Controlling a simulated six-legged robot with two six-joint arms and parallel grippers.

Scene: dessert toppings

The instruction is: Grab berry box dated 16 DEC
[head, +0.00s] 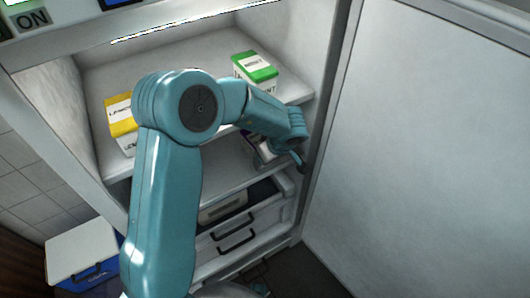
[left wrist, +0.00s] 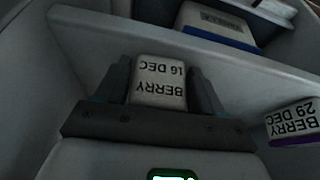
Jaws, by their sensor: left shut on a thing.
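In the left wrist view, the berry box labelled BERRY 16 DEC (left wrist: 159,82) sits between the two fingers of my left gripper (left wrist: 160,70), which is shut on it. The label reads upside down. A second box, BERRY 29 DEC (left wrist: 294,122), with a purple band, stands apart at the right edge. In the head view, my left gripper (head: 300,160) reaches into the lower shelf space of the open freezer. A partly hidden pale box (head: 264,150) shows beside it; I cannot read its date there. My right gripper is not in view.
Drawers (head: 236,236) lie below. The open door (head: 430,150) fills the right side. A blue cooler with a white lid (head: 82,250) stands at lower left.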

